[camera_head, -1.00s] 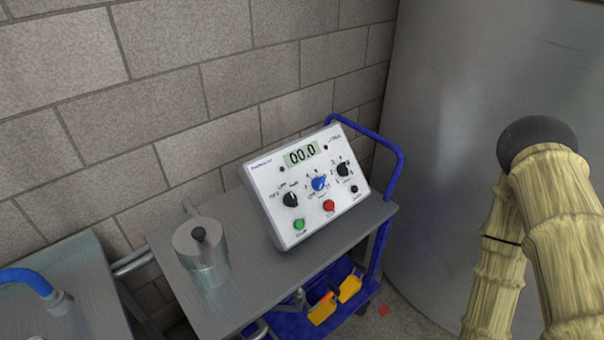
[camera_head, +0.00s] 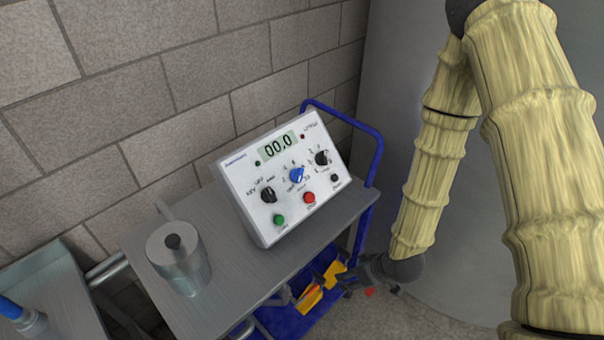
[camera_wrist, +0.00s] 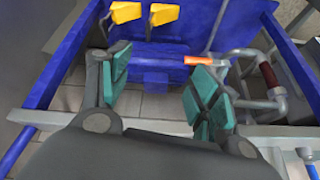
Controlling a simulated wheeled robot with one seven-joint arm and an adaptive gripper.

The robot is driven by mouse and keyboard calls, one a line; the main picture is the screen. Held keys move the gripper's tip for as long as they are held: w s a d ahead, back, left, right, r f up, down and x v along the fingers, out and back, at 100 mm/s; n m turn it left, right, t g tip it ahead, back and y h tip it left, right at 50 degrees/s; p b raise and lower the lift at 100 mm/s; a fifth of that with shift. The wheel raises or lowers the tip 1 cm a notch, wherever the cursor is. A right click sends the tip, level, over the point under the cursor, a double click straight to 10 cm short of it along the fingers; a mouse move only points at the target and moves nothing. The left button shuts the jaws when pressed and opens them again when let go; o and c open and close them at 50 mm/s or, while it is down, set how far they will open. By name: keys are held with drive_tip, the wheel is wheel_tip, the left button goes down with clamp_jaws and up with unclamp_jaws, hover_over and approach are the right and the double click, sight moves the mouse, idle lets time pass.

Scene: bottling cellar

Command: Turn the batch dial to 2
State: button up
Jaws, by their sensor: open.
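A white control box (camera_head: 240,205) with a sloped face stands on the cart top. Its display reads 00.0. It carries a black knob (camera_head: 267,194) at left, a blue knob (camera_head: 297,175) in the middle and a black knob (camera_head: 321,158) at right. The lettering is too small to tell which is the batch dial or where it points. My gripper (camera_head: 354,277) is low, beside the cart's right end and below the box, touching no knob. In the wrist view, its teal-padded fingers (camera_wrist: 160,88) are apart with nothing between them.
A steel pot (camera_head: 180,262) stands on the cart top (camera_head: 225,285). A blue handle (camera_head: 372,135) rises at the cart's right end. Yellow tools (camera_head: 312,298) lie on the blue lower shelf, also in the wrist view (camera_wrist: 126,12). Block wall behind, large grey tank at right.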

drive_tip(key=w+a+r+n+t+y, duration=0.1)
drive_tip(key=w+a+r+n, duration=0.15)
drive_tip(key=w+r, duration=0.3)
drive_tip(key=w+a+r+n+t+y, duration=0.1)
drive_tip(key=w+a+r+n, duration=0.15)
drive_tip(key=w+r, duration=0.35)
drive_tip(key=n+y+p, duration=0.1)
drive_tip(key=n+y, duration=0.1)
drive_tip(key=n, duration=0.3)
approach(302, 175)
drive_tip(key=shift+t, duration=0.4)
drive_tip(key=shift+s+f+p+x, duration=0.15)
drive_tip(key=shift+p+x, duration=0.55)
drive_tip(key=shift+x, duration=1.65)
drive_tip(key=shift+s+f+p+x, duration=0.15)
drive_tip(key=shift+p+x, duration=0.5)
drive_tip(key=shift+x, duration=1.7)
drive_tip(key=shift+r, duration=0.1)
drive_tip(key=c, duration=1)
